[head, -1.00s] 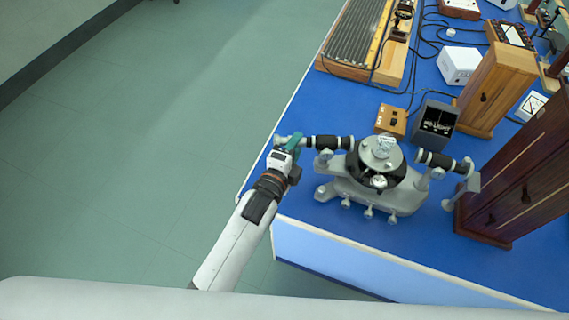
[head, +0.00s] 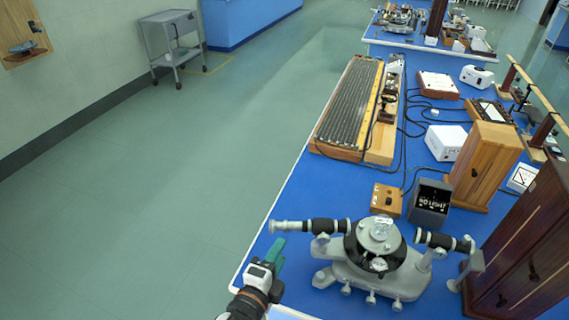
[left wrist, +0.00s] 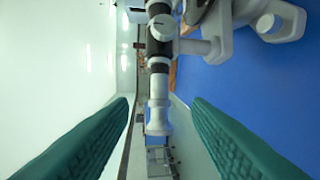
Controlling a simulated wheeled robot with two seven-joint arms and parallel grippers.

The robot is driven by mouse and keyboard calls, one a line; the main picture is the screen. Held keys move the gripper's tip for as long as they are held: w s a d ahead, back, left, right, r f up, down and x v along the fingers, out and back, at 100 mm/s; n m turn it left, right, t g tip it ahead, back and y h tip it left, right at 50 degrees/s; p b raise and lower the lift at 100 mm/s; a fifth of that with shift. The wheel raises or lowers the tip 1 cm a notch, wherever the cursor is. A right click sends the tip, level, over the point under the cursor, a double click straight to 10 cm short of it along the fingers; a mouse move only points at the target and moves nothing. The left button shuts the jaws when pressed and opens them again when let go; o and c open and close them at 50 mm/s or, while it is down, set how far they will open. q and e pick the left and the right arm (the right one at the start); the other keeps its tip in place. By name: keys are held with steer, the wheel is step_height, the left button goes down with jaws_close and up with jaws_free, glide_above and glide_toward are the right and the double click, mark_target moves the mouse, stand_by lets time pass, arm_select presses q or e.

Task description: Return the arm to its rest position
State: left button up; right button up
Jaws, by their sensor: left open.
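My left gripper (head: 277,250) has green fingers and is at the bottom of the head view, at the bench's left edge. It is just below the left end of the spectrometer (head: 375,247). In the left wrist view the two green fingers (left wrist: 162,110) are spread apart with nothing held between them. The spectrometer's telescope tube (left wrist: 159,75) shows beyond and between the fingers, apart from them. Most of my left arm is below the head view. My right gripper is not in view.
The blue bench (head: 265,225) carries a small wooden switch box (head: 386,199), a dark lamp box (head: 430,203), wooden cabinets (head: 484,165) and a long slotted rheostat (head: 348,105). The floor (head: 150,220) to the left is clear. A grey trolley (head: 172,40) stands far back.

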arm_select(q)
steer(key=s+a+f+n+g+y, duration=0.3)
steer(key=s+a+n+g, duration=0.3)
steer(key=s+a+n, duration=0.3)
steer(key=s+a+f+n+g+y, duration=0.3)
steer(key=s+a+n+g, duration=0.3)
steer(key=s+a+n, duration=0.3)
steer(key=s+d+f+n+g, duration=0.1)
steer(key=s+f, duration=0.1)
steer(key=f, duration=1.2)
steer(key=s+f, duration=0.2)
steer(key=f, duration=1.3)
steer(key=s+a+f+g+b, duration=0.1)
steer(key=s+a+f, duration=0.2)
steer(key=s+f, duration=1.1)
steer(key=shift+s+f, duration=0.35)
steer(key=shift+s, duration=0.35)
